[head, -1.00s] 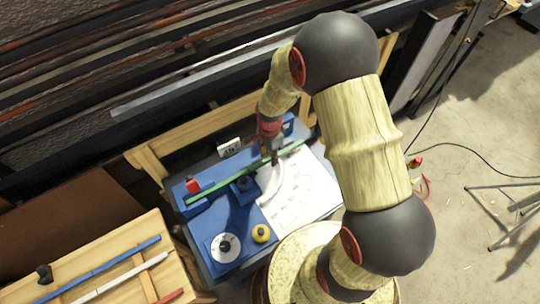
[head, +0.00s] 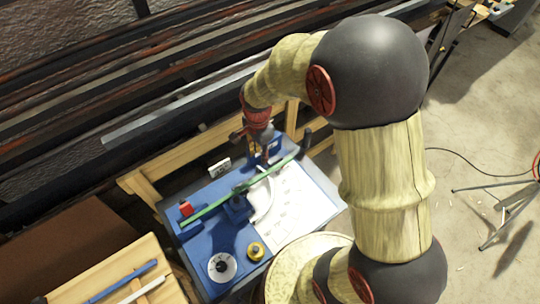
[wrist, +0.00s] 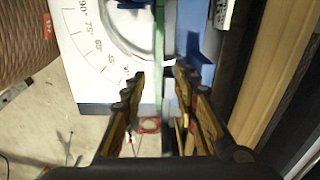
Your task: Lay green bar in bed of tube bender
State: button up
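The green bar (head: 213,204) lies slantwise across the tube bender (head: 205,248), a blue bench-top machine with a white angle-marked plate (head: 300,205). It passes along the blue blocks on the bender; I cannot tell how deep it sits in the bed. The bar also shows upright in the wrist view (wrist: 159,45), beside the angle scale. My gripper (head: 265,155) is above the bar's right half. In the wrist view its fingers (wrist: 160,78) are spread, with the bar seen between them and clear gaps on both sides.
A dark post (head: 306,139) stands near the bar's right end. A wooden rack with a blue bar (head: 122,281) is at lower left. Long stock lies behind.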

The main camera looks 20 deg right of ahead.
jog(key=s+r+n+t, duration=0.1)
jog(key=s+r+n, duration=0.25)
jog(key=r, duration=0.55)
jog(key=s+r+n+t, duration=0.2)
jog(key=s+r+n, duration=0.15)
jog(key=r, duration=0.45)
jog(key=s+r+n+t, duration=0.2)
jog(key=s+r+n, duration=0.6)
jog(key=s, duration=0.3)
jog(key=shift+s, duration=0.2)
